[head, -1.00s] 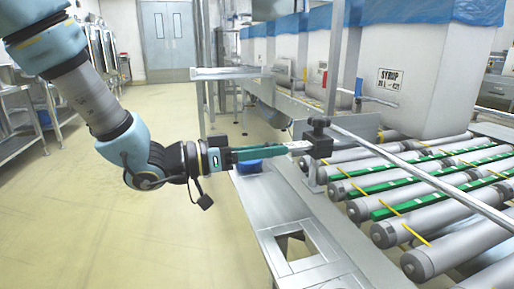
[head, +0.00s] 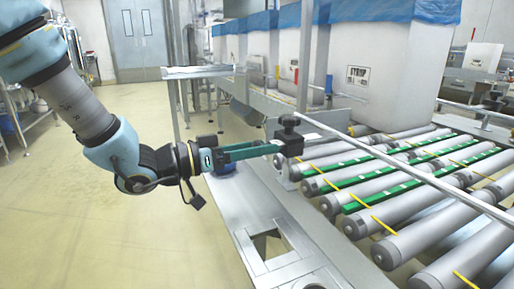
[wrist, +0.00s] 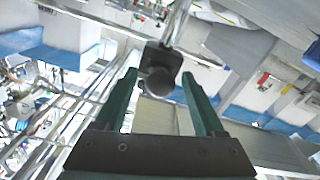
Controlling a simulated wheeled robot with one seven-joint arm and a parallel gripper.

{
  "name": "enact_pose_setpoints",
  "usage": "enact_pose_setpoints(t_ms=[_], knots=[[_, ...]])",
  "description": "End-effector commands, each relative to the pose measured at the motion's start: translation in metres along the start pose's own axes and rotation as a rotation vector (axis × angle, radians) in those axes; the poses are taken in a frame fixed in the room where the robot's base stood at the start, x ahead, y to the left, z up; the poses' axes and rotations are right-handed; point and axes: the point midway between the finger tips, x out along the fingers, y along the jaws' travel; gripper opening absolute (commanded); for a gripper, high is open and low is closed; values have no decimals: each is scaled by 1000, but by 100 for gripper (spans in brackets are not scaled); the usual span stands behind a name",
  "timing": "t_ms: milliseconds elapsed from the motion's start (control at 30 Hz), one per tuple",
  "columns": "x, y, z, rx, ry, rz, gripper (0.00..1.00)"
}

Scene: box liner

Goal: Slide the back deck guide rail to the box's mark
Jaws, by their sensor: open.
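A grey guide rail (head: 400,172) runs slantwise over the roller deck in the head view. A black clamp with a round knob (head: 289,135) sits at its near left end. My gripper (head: 279,149) is open, reaching from the left, with its fingertips at the clamp. In the wrist view the dark round knob (wrist: 160,81) shows between the spread fingers (wrist: 159,74); I cannot tell whether they touch it. Yellow marks (head: 384,225) cross several rollers. A white box with a printed label (head: 395,75) and blue liner stands at the deck's far side.
Grey rollers (head: 400,208) and green strips (head: 385,195) fill the deck at right. A metal ledge with a square cutout (head: 270,250) lies below my gripper. More lined boxes (head: 265,52) stand behind. The floor (head: 110,230) at left is clear.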

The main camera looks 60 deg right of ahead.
Motion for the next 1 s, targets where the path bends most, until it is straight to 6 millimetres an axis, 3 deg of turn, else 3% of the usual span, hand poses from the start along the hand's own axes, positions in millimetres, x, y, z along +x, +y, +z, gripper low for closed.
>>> enact_pose_setpoints(t_ms=[167,600,800,1000], knots=[[-12,-1,-1,-1,1,-4,71],[-92,-1,-1,0,0,-4,71],[-107,0,0,0,1,0,71],[-108,0,0,0,0,0,71]])
